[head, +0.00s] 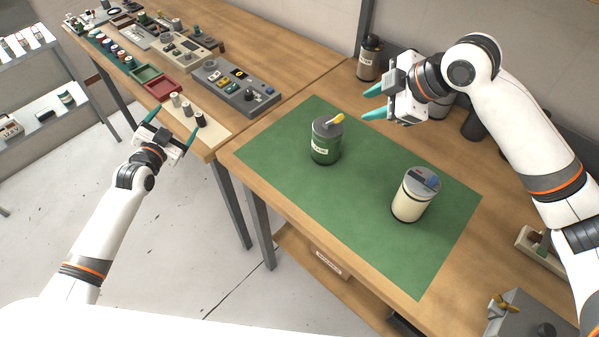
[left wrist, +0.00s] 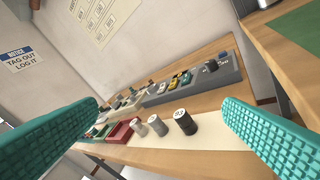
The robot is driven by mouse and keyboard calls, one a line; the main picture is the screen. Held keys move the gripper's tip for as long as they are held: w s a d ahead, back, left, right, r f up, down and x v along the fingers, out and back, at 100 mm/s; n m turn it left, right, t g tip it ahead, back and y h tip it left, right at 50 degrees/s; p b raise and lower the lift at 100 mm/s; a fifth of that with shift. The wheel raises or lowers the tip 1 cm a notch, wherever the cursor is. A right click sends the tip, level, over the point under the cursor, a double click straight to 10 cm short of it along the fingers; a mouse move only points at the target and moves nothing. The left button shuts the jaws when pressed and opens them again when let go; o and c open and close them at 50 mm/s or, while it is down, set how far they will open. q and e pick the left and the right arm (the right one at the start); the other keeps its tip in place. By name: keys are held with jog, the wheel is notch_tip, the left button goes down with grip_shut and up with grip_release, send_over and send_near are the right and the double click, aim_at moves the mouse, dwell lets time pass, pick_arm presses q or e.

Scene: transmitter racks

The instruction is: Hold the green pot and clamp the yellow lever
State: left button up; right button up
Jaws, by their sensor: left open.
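The green pot (head: 325,143) stands upright on the green mat (head: 290,190), with a grey lid. The yellow lever (head: 336,119) sticks out on top of that lid, pointing to the upper right. My left gripper (head: 170,136) is open and empty, to the left of the pot, by the edge of the other table. Its teal fingers frame the left wrist view. My right gripper (head: 369,102) is open and empty, above the table, up and to the right of the pot. Neither gripper touches the pot or the lever.
A cream pot (head: 411,196) with a blue lever stands on the mat to the right. A dark bottle (head: 369,58) stands at the back. Small cylinders (left wrist: 186,122), trays (head: 163,88) and a grey panel (head: 236,86) lie on the left table. Bare mat surrounds the pots.

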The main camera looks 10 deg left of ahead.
aim_at(326, 142)
pick_arm(q)
jog(key=s+d+f+h, duration=0.1)
jog(key=d, duration=0.6)
jog(key=s+d+f+h, duration=0.1)
jog(key=s+d+h, duration=0.1)
jog(key=d, duration=0.5)
jog(key=s+d+f+h, duration=0.1)
jog(key=d+h, duration=0.1)
jog(key=d, duration=0.5)
jog(key=shift+s+f+n, duration=0.25)
jog(key=shift+n, duration=0.15)
jog(key=s+d, duration=0.1)
jog(key=d, duration=0.3)
jog(key=s+d+n+h, duration=0.1)
jog(key=s+d, duration=0.1)
jog(key=d, duration=0.2)
jog(key=s+d+h, duration=0.1)
jog(key=d, duration=0.3)
jog(key=shift+s+r+g, duration=0.2)
jog(key=shift+s+g, duration=0.1)
jog(key=shift+s, duration=0.05)
jog(key=shift+w+d, duration=0.15)
jog(key=shift+d, duration=0.1)
jog(key=x, duration=1.1)
jog(key=shift+w+d, duration=0.2)
jog(key=shift+r, duration=0.1)
jog(key=c, duration=1.3)
jog(key=shift+c, duration=0.2)
